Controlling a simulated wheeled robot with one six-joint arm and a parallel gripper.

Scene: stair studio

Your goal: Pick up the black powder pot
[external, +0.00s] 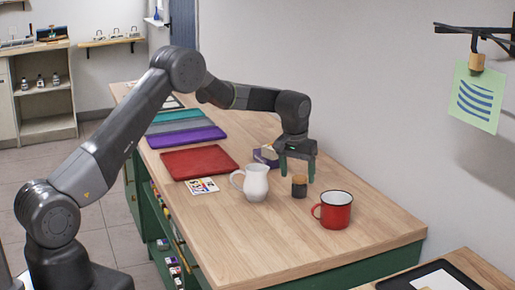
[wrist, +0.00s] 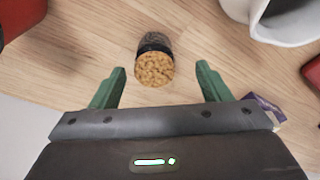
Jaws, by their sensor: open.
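The black powder pot (external: 299,188) is a small dark jar with a cork lid, upright on the wooden worktop between a white jug and a red mug. In the wrist view the pot (wrist: 155,60) shows from above, its cork lid facing the camera. My gripper (external: 297,178) is open above and just behind the pot. In the wrist view its green fingers (wrist: 162,80) are spread wide, with the pot a little beyond the tips and between their lines, slightly left of the middle. Nothing is between the fingers.
The white jug (external: 256,183) stands close left of the pot and the red mug (external: 336,211) close right. A purple box (external: 265,156) lies behind, near my gripper. A red tray (external: 199,162) and a patterned card (external: 202,186) lie further left. The worktop's front right is clear.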

